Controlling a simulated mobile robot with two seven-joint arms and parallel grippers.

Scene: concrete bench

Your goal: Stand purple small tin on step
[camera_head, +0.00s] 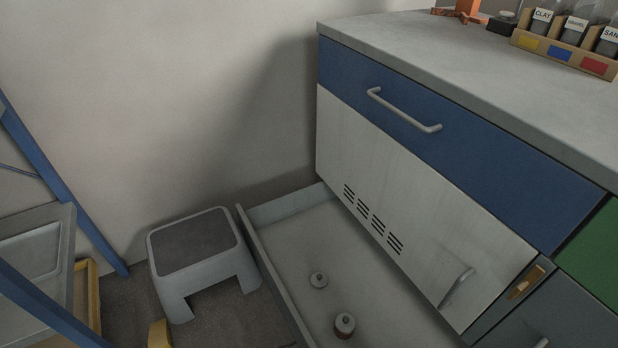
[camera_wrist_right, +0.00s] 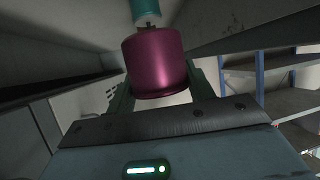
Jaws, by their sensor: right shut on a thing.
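The purple small tin (camera_wrist_right: 160,68) fills the middle of the right wrist view. It is a shiny purple cylinder. My right gripper (camera_wrist_right: 158,78) is shut on it, with one finger on each side. The step (camera_head: 192,243) is a low pale-grey stool with a dark top in the head view. It stands on the floor left of the pulled-out drawer, and its top looks empty. Neither the tin nor my right gripper shows in the head view, so their distance from the step cannot be told. My left gripper is in neither view.
The bench (camera_head: 450,60) is at the right, with a rack of labelled jars (camera_head: 565,48). Blue-framed shelving (camera_head: 35,160) stands left. A teal cylinder (camera_wrist_right: 146,12) shows beyond the tin.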

